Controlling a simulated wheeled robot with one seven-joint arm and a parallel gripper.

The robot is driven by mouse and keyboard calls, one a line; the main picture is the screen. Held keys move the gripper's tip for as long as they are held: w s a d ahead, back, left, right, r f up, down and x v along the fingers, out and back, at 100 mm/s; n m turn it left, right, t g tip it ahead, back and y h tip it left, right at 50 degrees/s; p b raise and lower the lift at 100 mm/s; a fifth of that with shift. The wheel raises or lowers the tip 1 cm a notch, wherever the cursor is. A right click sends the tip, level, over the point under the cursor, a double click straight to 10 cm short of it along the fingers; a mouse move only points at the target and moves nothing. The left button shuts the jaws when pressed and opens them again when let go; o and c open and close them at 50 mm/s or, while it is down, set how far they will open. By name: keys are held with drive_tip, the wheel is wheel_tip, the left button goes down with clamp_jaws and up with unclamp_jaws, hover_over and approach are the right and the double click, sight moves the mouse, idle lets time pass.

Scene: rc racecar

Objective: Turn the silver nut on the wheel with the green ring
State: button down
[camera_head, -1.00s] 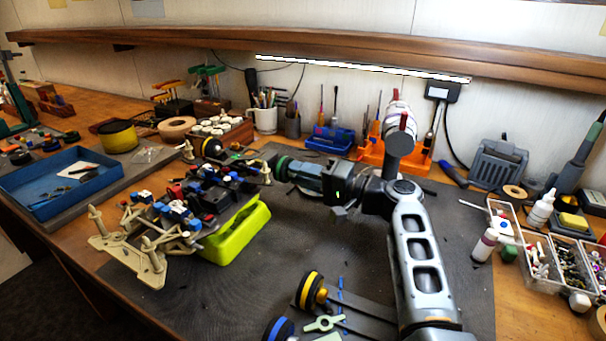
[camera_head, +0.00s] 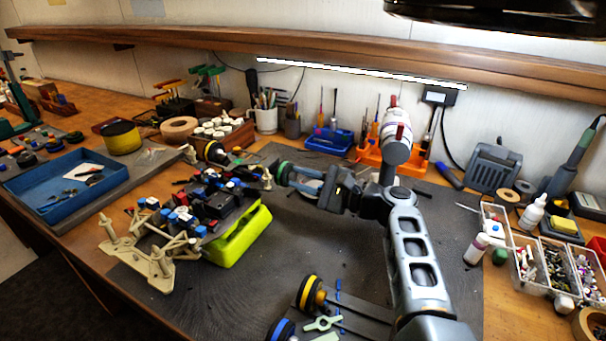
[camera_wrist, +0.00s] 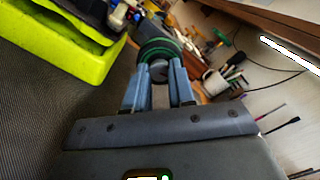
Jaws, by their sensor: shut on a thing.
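The RC car (camera_head: 205,205) stands on a yellow-green stand (camera_head: 238,236) on the dark mat. In the wrist view this wheel (camera_wrist: 158,50) is straight ahead of the fingers. My gripper (camera_head: 300,178) points left at the wheel. In the wrist view its two blue-grey fingers (camera_wrist: 159,75) are closed in on a small round grey nut (camera_wrist: 159,70) at the wheel's centre. The fingertips partly hide the nut, and its far side is out of sight.
A yellow-ringed wheel (camera_head: 309,294) and a blue-ringed wheel (camera_head: 281,330) lie at the mat's front. A blue tray (camera_head: 62,205) is at the left. Parts boxes (camera_head: 530,265) and bottles stand at the right. The mat's middle is clear.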

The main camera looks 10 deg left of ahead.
drive_tip(key=shift+m+p, duration=0.4)
drive_tip(key=shift+m, duration=0.6)
drive_tip(key=c, duration=0.9)
unclamp_jaws()
drive_tip(key=shift+d, duration=0.1)
drive_tip(key=v, duration=0.7)
drive_tip(key=shift+s+d, duration=0.15)
drive_tip(key=shift+d, duration=0.15)
